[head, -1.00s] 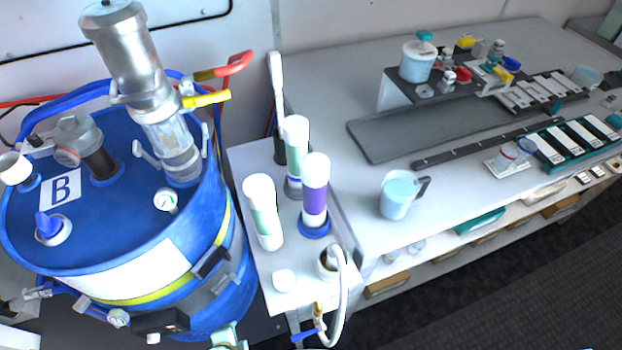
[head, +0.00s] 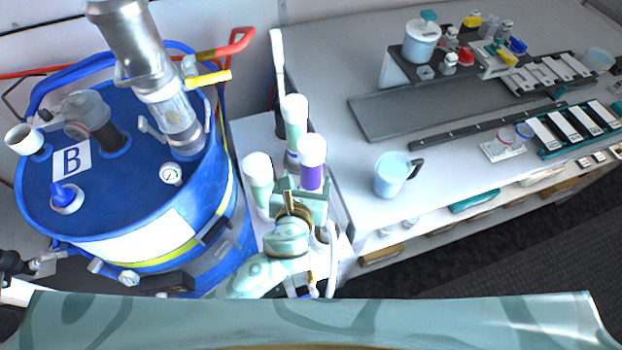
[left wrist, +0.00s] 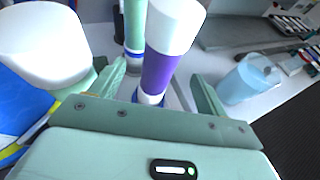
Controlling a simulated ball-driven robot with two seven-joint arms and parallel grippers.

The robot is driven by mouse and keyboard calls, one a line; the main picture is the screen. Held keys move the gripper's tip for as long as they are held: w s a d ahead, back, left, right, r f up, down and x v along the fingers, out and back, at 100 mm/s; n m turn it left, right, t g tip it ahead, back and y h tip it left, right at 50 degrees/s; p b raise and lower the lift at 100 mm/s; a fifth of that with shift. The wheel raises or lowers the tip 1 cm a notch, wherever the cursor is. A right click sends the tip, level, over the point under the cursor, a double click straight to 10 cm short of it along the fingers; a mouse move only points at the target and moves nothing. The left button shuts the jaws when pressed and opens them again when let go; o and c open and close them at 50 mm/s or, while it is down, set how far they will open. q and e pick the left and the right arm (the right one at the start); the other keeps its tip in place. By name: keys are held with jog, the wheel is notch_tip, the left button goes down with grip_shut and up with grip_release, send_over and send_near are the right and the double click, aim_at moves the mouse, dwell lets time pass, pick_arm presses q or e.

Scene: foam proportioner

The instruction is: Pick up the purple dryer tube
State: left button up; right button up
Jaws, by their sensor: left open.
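The purple dryer tube (head: 312,177) has a white cap and stands upright on the small white stand. It also shows in the left wrist view (left wrist: 160,72), upright between the two fingers in the picture. My left gripper (head: 304,194) is open at the near side of the tube, and its fingers (left wrist: 160,88) point toward it. A gap shows on each side of the tube, and the gripper holds nothing. The tube's lower part is hidden behind the gripper in the head view. My right gripper is not in view.
Two green tubes with white caps stand close by, one left (head: 258,180) and one behind (head: 294,125). A blue drum (head: 110,225) is at left. A light blue jug (head: 391,176) stands on the bench at right. A grey tray (head: 430,110) lies farther back.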

aim_at(309, 172)
pick_arm(q)
jog(key=b+x, duration=0.1)
jog(key=x, duration=0.1)
jog(key=shift+w+f, duration=0.15)
jog(key=shift+w, duration=0.2)
jog(key=b+x, duration=0.4)
jog(key=b, duration=0.1)
jog(key=shift+w+d+f, duration=0.1)
jog(key=shift+d+f, duration=0.1)
jog(key=shift+w, duration=0.2)
jog(key=shift+r, duration=0.15)
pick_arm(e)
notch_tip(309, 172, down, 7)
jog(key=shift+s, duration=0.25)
pick_arm(q)
jog(key=shift+c, duration=0.4)
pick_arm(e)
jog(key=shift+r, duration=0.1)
pick_arm(q)
jog(key=c, duration=1.3)
jog(key=shift+r, duration=0.1)
